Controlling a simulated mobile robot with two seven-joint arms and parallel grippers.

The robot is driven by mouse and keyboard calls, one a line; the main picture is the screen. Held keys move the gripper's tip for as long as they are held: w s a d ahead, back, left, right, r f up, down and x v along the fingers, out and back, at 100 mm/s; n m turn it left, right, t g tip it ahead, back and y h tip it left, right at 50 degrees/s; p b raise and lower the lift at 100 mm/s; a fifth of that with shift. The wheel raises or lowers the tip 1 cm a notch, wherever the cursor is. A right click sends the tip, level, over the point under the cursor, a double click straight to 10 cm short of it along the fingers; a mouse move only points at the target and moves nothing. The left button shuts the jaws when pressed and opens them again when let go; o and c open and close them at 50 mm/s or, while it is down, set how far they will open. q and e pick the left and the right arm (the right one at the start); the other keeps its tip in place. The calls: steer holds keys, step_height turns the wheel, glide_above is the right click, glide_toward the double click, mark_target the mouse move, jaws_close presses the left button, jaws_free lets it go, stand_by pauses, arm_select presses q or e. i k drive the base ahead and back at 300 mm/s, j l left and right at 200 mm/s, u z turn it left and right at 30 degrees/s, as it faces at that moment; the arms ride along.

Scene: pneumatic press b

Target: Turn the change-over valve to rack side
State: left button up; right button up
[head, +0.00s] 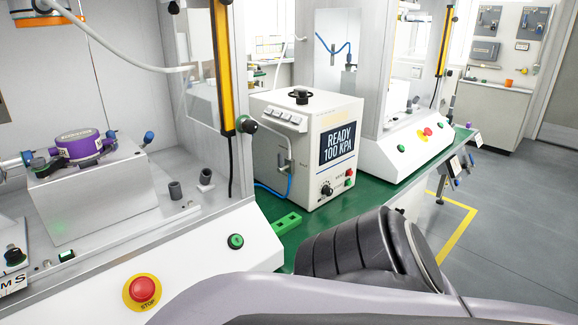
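A white control unit (305,150) stands on the green bench, and its dark screen (339,145) reads "READY 100 KPA". A black handwheel (300,97) sits on its top. A small grey fitting (285,162) with a blue hose (290,186) is on its left side. A black dial (326,190) is low on its front, beside red and green buttons. I cannot tell which of these, if any, is the change-over valve, and I can read no rack-side marking. Neither of my grippers shows; only parts of my arm cross the bottom.
At left, a press station holds a purple round part (82,145) on a grey block (95,190). Its front has a red stop button (142,289). A green block (287,223) lies on the green bench (268,206). A second station (408,150) stands behind at right. Floor at right is clear.

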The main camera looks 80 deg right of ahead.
mark_target(281, 168)
steer(key=z, duration=2.35)
steer(key=i+l+u, duration=0.15)
steer(key=u, duration=0.25)
steer(key=i+l+u, duration=0.15)
steer(key=l+u, duration=0.3)
steer(key=i+l+u, duration=0.1)
steer(key=l, duration=0.25)
steer(key=l+u, duration=0.15)
steer(key=l, duration=0.15)
steer(key=i+l, duration=0.1)
steer(key=l, duration=0.35)
steer(key=i+l, duration=0.1)
steer(key=l, duration=0.35)
steer(key=i+l, duration=0.1)
steer(key=l, duration=0.35)
steer(key=i+l+u, duration=0.1)
steer(key=l, duration=0.3)
